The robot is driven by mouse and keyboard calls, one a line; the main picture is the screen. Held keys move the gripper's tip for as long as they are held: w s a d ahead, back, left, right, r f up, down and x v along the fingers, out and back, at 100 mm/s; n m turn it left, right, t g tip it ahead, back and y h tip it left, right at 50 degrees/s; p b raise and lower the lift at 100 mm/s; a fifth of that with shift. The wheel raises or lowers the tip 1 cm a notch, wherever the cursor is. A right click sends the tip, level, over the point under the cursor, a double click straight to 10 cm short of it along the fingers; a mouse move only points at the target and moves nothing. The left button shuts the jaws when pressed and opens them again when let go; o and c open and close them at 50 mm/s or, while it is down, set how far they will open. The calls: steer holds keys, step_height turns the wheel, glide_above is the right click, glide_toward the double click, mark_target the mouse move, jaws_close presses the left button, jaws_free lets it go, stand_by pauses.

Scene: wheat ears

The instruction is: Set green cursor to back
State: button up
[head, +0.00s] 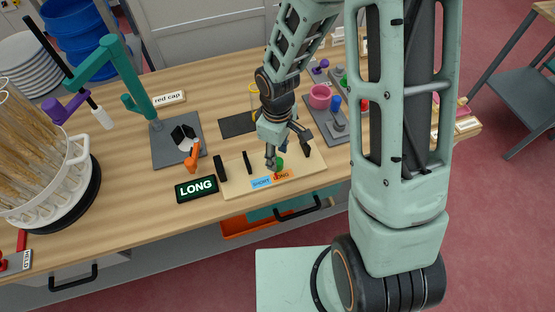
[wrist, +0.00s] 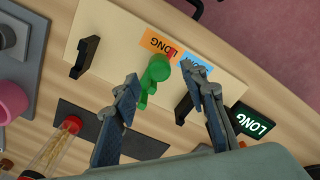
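The green cursor (head: 280,163) stands on a pale wooden board (head: 236,185); it also shows in the wrist view (wrist: 156,72). A small red pointer (wrist: 171,53) at its front lies over the orange LONG label (wrist: 154,43), near the edge with the blue SHORT label (wrist: 198,66). My gripper (head: 289,157) is open above the board. In the wrist view its two fingers lie to either side of the green cursor, with gaps visible. I cannot tell how far the fingertips are above the board.
Black posts (wrist: 84,58) rise from the board. A black sign (head: 197,189) reads LONG in lit letters. A dark mat (head: 237,125) lies behind.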

steer(key=shift+f, duration=1.95)
jaws_close()
